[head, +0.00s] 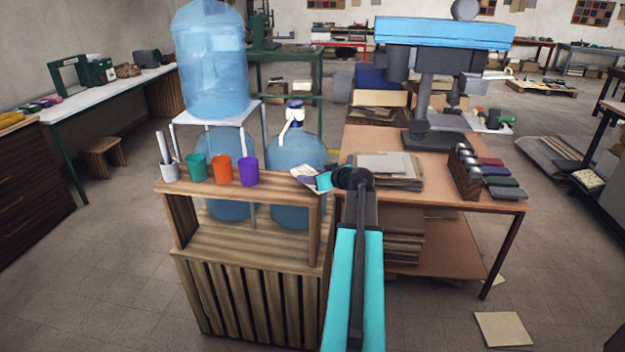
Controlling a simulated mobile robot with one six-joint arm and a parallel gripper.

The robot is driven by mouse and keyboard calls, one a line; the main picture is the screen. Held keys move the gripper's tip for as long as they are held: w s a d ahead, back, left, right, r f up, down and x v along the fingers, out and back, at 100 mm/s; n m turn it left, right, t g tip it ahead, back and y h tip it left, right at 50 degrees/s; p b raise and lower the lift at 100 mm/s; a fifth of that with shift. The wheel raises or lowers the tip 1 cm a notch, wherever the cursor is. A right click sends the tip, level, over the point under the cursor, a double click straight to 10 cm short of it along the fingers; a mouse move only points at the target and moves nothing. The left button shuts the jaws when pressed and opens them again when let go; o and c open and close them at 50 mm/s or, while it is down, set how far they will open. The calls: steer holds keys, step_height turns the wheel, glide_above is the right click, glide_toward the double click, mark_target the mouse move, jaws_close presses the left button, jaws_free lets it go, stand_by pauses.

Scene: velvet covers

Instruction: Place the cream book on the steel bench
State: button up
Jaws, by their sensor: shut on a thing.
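My arm rises from the bottom centre, and its dark joint hides what lies directly behind it. I cannot pick out a cream book for sure. A long bench (110,88) with a pale grey top and green legs runs along the left wall; I cannot tell if it is the steel bench. Green cases and other items stand at its far part, and small coloured items lie at its near end.
A wooden stand (245,245) with several cups, beside large blue water bottles (211,62), is close ahead. A brown table (430,195) at right carries a drill press (440,75) and stacked sheets (388,168). A pale board (503,329) lies on the floor.

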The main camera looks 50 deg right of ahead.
steer(key=shift+f, duration=0.8)
steer(key=shift+f, duration=0.15)
steer(key=o, duration=1.1)
steer(key=shift+o, duration=0.2)
steer(key=b+v, duration=0.2)
steer(key=v, duration=1)
steer(key=shift+o, duration=0.6)
